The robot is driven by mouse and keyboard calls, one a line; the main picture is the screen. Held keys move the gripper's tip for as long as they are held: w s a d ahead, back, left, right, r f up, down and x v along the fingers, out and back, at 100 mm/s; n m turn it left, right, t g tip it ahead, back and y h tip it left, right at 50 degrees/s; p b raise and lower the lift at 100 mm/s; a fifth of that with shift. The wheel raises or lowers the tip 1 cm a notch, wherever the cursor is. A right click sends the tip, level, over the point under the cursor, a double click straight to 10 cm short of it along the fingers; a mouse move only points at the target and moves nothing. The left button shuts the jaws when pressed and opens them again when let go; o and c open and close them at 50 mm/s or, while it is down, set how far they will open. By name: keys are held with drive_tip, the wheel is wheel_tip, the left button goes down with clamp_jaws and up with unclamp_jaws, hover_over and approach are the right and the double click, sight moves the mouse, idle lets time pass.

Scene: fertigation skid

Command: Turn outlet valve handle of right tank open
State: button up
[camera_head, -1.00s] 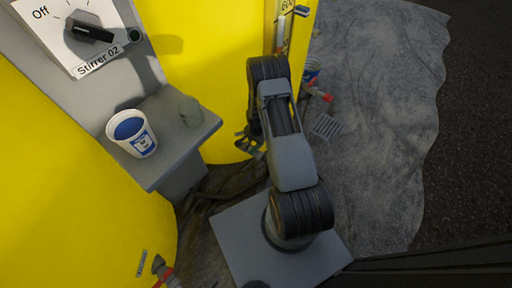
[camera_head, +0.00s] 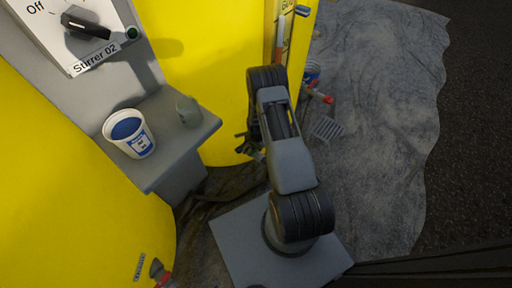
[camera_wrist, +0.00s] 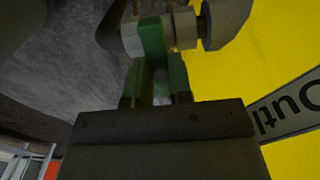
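The right tank is the yellow tank (camera_head: 212,60) in the middle of the head view. In the wrist view its yellow wall (camera_wrist: 285,50) carries a label (camera_wrist: 290,108) reading "Outl", cut off by the frame. A grey metal valve fitting (camera_wrist: 186,28) stands out from the wall, with a green part (camera_wrist: 152,42) that looks like its handle. My gripper (camera_wrist: 157,88) is directly at this green part, which reaches down between its fingers. Contact and grip are unclear. In the head view my gripper (camera_head: 247,143) is beside the tank's lower wall, and the valve is hidden.
A grey shelf (camera_head: 172,150) holds a white-and-blue cup (camera_head: 130,134) and a small grey-green container (camera_head: 188,111). A red-handled fitting (camera_head: 320,95) and a grate (camera_head: 326,129) lie right of my arm. Another red-handled fitting (camera_head: 160,275) is at lower left. Grey ground on the right is open.

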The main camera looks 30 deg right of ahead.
clamp_jaws()
drive_tip(key=n+b, duration=0.1)
drive_tip(key=n, duration=0.2)
drive_tip(key=shift+n, duration=0.4)
drive_tip(key=n, duration=0.4)
drive_tip(key=shift+n+b, duration=0.3)
drive_tip(key=shift+b, duration=0.05)
drive_tip(key=n, duration=0.4)
drive_tip(key=shift+n, duration=0.3)
drive_tip(key=n+b, duration=0.1)
drive_tip(key=n, duration=0.3)
drive_tip(key=shift+n, duration=0.6)
